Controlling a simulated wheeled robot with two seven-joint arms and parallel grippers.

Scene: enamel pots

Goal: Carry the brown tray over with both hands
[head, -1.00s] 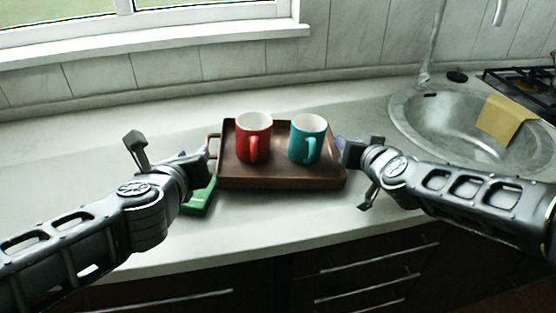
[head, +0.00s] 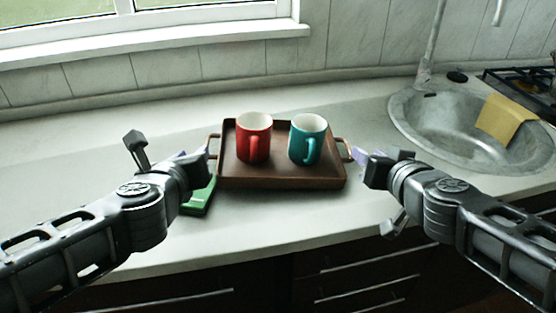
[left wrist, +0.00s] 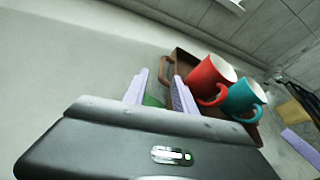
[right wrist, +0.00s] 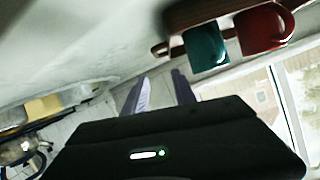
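The brown tray (head: 280,182) lies flat on the counter with a looped handle at each end. A red mug (head: 253,140) and a teal mug (head: 307,142) stand upright on it. My left gripper (head: 197,158) is open at the tray's left handle; in the left wrist view (left wrist: 160,90) its fingers are apart, with the handle (left wrist: 165,70) just ahead of the gap. My right gripper (head: 380,156) is open and empty, to the right of the right handle (head: 346,149) and apart from it. In the right wrist view (right wrist: 162,88) its fingers are spread with nothing between them.
A green object (head: 200,198) lies on the counter under my left gripper, partly hidden. A sink (head: 420,115) with a yellow cloth (head: 506,118) is at the right, a stove (head: 530,85) beyond. The counter behind the tray and at the front is clear.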

